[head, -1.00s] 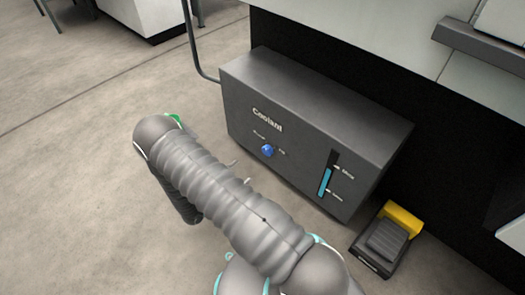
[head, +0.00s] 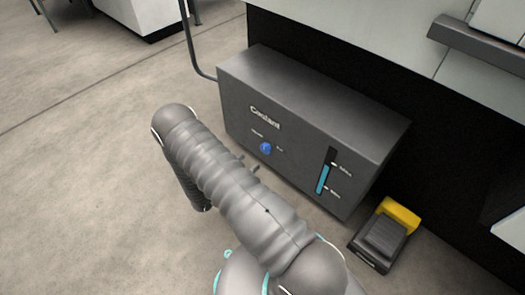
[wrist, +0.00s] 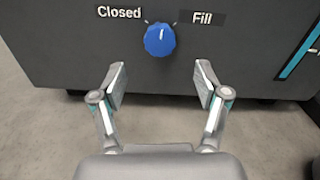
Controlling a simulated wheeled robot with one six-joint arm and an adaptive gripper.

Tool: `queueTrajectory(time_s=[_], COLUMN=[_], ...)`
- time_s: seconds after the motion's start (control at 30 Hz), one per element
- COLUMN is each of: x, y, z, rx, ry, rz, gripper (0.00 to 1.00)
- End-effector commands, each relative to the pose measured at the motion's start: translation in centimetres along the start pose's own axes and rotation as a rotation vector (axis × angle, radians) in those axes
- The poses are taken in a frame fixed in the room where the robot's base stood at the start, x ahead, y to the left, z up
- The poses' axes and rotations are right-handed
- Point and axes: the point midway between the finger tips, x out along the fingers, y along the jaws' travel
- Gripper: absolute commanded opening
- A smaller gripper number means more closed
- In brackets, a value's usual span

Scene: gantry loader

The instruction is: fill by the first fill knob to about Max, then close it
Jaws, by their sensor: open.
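The blue fill knob (head: 265,148) is on the front of the grey Coolant box (head: 235,115). In the wrist view the knob (wrist: 160,40) sits between the labels Closed, left, and Fill, right; I cannot tell its pointer's exact direction. In the head view my arm hides most of the gripper; only the fingertips show.
A black and yellow foot pedal (head: 385,238) stands on the floor right of the box. A dark pipe (head: 190,50) rises at the box's back left. The dark machine body (head: 340,60) is behind. The floor to the left is clear.

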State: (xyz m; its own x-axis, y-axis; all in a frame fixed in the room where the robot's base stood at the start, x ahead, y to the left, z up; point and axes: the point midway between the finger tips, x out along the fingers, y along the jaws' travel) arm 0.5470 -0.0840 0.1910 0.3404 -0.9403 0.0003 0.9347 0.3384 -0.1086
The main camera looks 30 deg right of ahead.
Motion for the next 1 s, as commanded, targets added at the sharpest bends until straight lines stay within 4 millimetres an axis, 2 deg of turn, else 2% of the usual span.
queueTrajectory(time_s=[0.03, 0.2, 0.4, 0.6, 0.9, 1.0], x=[1.1, 4.2, 7.0, 8.2, 8.4, 8.4], y=[-0.1, -0.1, 0.0, 0.0, 0.0, 0.0], z=[0.0, 0.0, 0.0, 0.0, 0.0, 0.0], rx=[0.001, 0.002, 0.001, 0.001, 0.001, 0.001], ry=[0.0, 0.0, 0.0, 0.0, 0.0, 0.0], rz=[-0.004, -0.004, -0.002, 0.0, 0.001, 0.001], gripper=[0.74, 0.74, 0.74, 0.74, 0.74, 0.49])
